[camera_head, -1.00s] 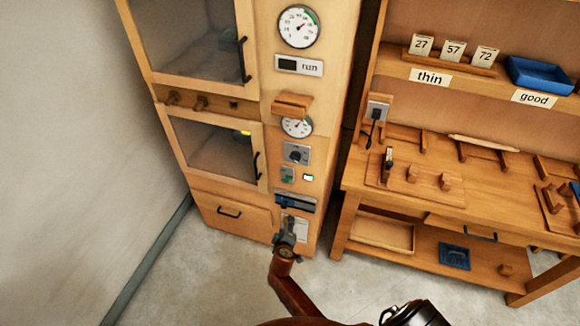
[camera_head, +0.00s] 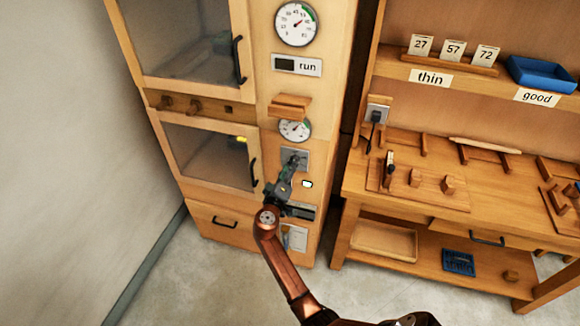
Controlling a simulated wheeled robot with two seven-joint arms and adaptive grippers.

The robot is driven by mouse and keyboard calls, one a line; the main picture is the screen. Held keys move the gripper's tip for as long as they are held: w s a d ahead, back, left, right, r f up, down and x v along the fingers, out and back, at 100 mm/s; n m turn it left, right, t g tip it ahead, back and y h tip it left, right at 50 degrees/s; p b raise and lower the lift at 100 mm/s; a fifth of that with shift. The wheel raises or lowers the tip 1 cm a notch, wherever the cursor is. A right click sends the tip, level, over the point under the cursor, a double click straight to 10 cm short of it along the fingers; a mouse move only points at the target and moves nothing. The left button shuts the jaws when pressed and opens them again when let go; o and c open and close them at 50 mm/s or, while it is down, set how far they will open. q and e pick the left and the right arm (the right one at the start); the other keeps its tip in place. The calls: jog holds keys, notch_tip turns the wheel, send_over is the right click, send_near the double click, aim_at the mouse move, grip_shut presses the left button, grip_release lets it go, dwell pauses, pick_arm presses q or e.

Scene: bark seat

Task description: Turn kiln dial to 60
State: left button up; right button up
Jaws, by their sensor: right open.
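The kiln is a tall wooden cabinet with two glass doors. Its dial sits on a grey plate (camera_head: 295,153) on the right-hand panel, below a small round gauge (camera_head: 294,130). My right gripper (camera_head: 292,163) is at the lower part of this plate, its fingers pointing up toward the dial and largely covering it. The jaws are open. Contact with the dial cannot be told, and the dial's setting is too small to read. My left gripper is not in view.
A wooden block (camera_head: 291,106) juts out above the small gauge. A large gauge (camera_head: 295,24) and a "run" display (camera_head: 297,65) are higher up. A small light (camera_head: 307,184) is right of my gripper. A workbench (camera_head: 405,197) stands to the right.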

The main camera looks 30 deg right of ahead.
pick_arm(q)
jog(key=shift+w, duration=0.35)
pick_arm(e)
jog(key=shift+w+d, duration=0.25)
jog(key=shift+c, duration=0.7)
jog(key=c, duration=1)
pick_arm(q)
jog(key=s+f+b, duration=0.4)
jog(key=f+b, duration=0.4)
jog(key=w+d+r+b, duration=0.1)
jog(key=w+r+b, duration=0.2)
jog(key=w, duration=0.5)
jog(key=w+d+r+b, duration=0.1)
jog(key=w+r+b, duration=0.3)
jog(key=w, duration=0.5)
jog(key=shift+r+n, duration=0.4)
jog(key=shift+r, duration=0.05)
pick_arm(e)
jog(key=shift+s+d+m, duration=0.1)
jog(key=shift+m, duration=2.9)
jog(key=shift+s+m, duration=0.1)
jog(key=shift+m, duration=2.9)
jog(key=shift+r, duration=0.1)
